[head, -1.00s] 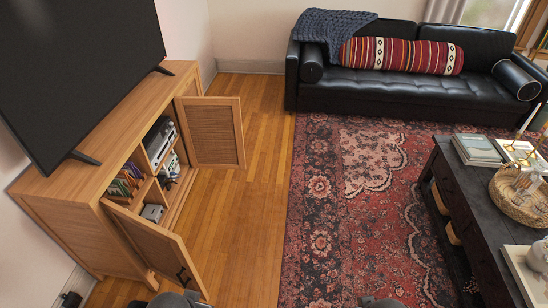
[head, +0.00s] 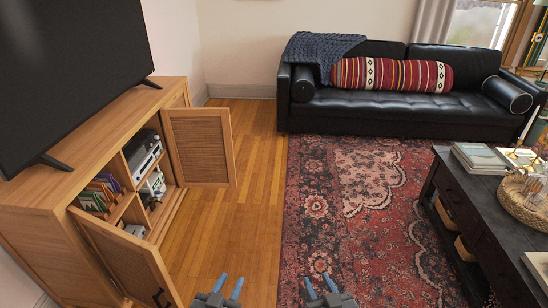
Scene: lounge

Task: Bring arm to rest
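My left gripper (head: 229,286) shows at the bottom edge of the head view, left of centre, over the wood floor. Its two blue-tipped fingers are spread apart with nothing between them. My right gripper (head: 321,286) shows at the bottom edge to its right, over the rug's edge. Its blue-tipped fingers are also apart and empty. Both grippers point forward, side by side, and touch nothing that I can see. The arms behind them are out of view.
A wooden TV cabinet (head: 110,117) stands at left with its near door (head: 128,262) and far door (head: 201,146) open. A dark coffee table (head: 480,215) stands at right on the red rug (head: 365,230). A black sofa (head: 395,110) is at the back. The wood floor (head: 222,225) between is clear.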

